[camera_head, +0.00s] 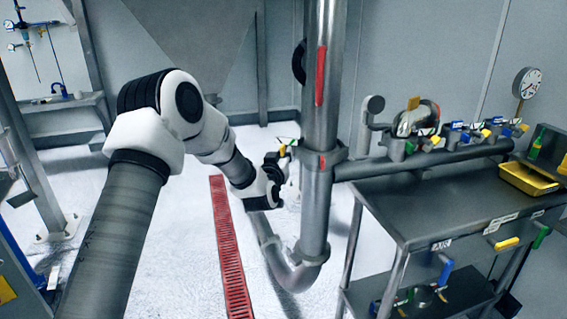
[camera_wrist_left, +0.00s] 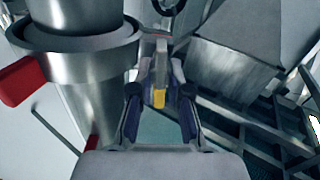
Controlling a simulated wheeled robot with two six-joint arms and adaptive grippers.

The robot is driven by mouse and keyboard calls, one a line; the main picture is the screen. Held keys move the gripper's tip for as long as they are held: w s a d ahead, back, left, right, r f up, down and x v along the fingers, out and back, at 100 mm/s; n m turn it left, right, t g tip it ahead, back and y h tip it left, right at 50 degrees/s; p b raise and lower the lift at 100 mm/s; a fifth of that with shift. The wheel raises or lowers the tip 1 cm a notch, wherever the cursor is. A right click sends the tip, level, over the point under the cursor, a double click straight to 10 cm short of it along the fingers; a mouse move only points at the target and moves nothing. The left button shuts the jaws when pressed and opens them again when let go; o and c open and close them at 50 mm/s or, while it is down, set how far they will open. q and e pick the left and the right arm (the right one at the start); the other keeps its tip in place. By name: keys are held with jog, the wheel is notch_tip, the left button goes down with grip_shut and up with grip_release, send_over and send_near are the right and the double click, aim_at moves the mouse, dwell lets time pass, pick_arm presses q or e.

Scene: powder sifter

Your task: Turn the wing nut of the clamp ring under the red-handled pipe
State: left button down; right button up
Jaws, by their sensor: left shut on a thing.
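The vertical steel pipe (camera_head: 319,110) with a red handle (camera_head: 321,76) stands in the middle of the head view. A clamp ring (camera_head: 335,154) sits around it below the handle. In the wrist view the pipe (camera_wrist_left: 80,75) and clamp ring (camera_wrist_left: 70,42) fill the left side, with a red part (camera_wrist_left: 22,80) at the edge. My left gripper (camera_head: 282,156) is beside the ring's left side. In the wrist view its fingers (camera_wrist_left: 160,108) are shut on the wing nut (camera_wrist_left: 159,97), a grey piece with a yellow end. The fingers partly hide it. My right gripper is not in view.
A metal bench (camera_head: 440,215) with valves and a yellow tray (camera_head: 533,178) stands to the right. A red floor grate (camera_head: 230,250) runs below my arm. The pipe bends (camera_head: 293,272) near the floor. Open white floor lies left of the grate.

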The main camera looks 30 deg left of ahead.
pick_arm(q)
jog(key=n+b, duration=0.2)
jog(key=n, duration=0.1)
jog(key=n+b, duration=0.1)
jog(key=shift+a+f+b, duration=0.1)
jog(key=shift+f+b, duration=0.2)
jog(key=shift+r+n+b, duration=0.15)
jog(key=shift+n+b, duration=0.85)
jog(key=shift+n, duration=0.6)
jog(key=c, duration=1.3)
grip_release()
jog(key=shift+o, duration=0.2)
jog(key=shift+s, duration=0.1)
jog(key=v, duration=1.2)
